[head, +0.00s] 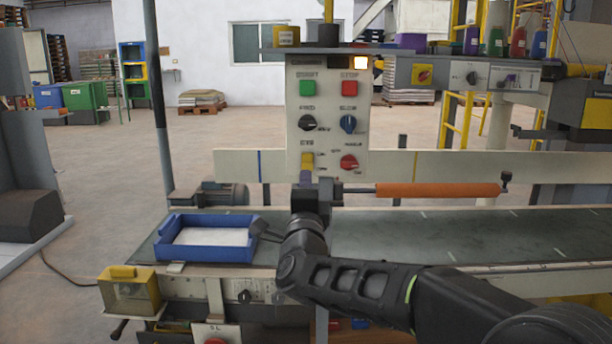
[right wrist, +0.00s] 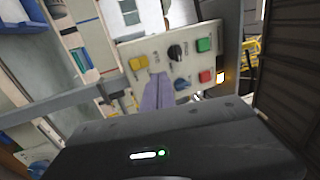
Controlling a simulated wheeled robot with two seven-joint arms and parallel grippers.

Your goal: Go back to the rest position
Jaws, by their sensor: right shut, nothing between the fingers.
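My right arm reaches in from the right in the head view. Its gripper (head: 305,178) is in front of the lower left of the control panel (head: 328,95), just below the yellow knob (head: 307,161). In the right wrist view the purple fingers (right wrist: 158,80) are together and empty, pointing at the panel (right wrist: 200,52). The panel carries a green button (head: 307,88), a red button (head: 350,87), a black knob (head: 306,123), a blue knob (head: 348,124) and a red knob (head: 348,162). My left gripper is out of view.
A conveyor belt (head: 400,235) runs below the panel, with a blue tray (head: 205,254) at its left. An orange roller (head: 437,190) lies along the rail right of my gripper. A yellow box (head: 128,292) sits at the front left. A lamp (head: 361,62) on the panel is lit.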

